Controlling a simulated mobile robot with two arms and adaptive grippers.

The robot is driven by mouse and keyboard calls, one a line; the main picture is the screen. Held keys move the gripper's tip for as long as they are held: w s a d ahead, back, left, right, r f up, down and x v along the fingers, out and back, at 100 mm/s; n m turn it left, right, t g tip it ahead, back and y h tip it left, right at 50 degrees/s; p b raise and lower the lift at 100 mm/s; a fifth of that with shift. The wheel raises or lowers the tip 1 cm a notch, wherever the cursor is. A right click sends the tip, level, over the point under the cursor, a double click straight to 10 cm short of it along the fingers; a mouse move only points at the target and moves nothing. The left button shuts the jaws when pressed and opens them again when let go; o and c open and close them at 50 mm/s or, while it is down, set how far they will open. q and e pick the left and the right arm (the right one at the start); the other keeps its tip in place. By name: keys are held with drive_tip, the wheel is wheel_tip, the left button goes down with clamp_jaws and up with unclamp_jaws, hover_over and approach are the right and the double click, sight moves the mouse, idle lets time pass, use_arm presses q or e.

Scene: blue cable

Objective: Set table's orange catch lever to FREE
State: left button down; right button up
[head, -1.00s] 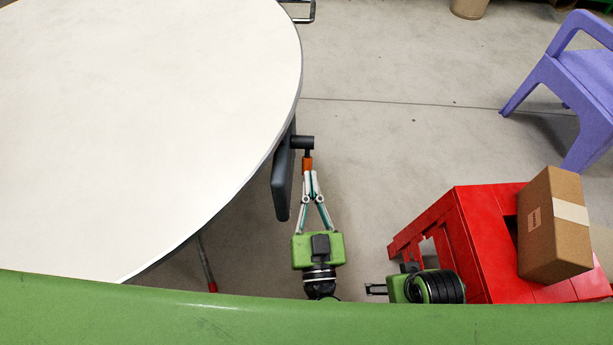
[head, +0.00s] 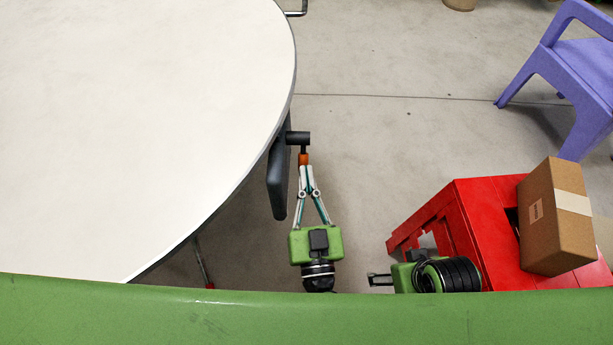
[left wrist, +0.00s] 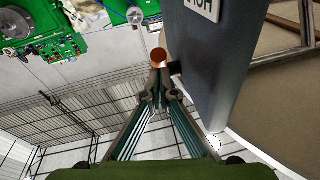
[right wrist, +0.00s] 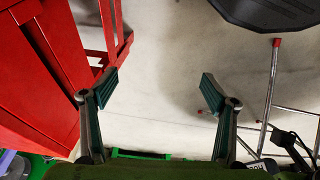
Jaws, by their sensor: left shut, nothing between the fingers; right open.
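The orange catch lever (head: 303,158) hangs from a dark pivot (head: 298,138) on a dark panel (head: 278,180) beside the white round table's (head: 150,130) edge. In the left wrist view the lever's round orange end (left wrist: 158,54) shows just beyond the fingertips. My left gripper (head: 307,172) is shut and empty, its tips right at the lever; whether they touch it I cannot tell. The panel carries a white label (left wrist: 203,7), cut off by the frame edge and upside down. My right gripper (head: 374,280) is open and empty, low between the table and a red stand.
The red stand (head: 490,230) with a cardboard box (head: 555,218) on it is close to my right arm. A purple chair (head: 570,75) stands at the far right. A table leg (head: 202,262) shows under the table. Open floor lies between table and chair.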

use_arm(q)
drive_tip(key=shift+w+f+b, duration=0.1)
drive_tip(key=shift+f+b, duration=0.1)
drive_tip(key=shift+b, duration=0.25)
use_arm(e)
drive_tip(key=shift+v, duration=1.55)
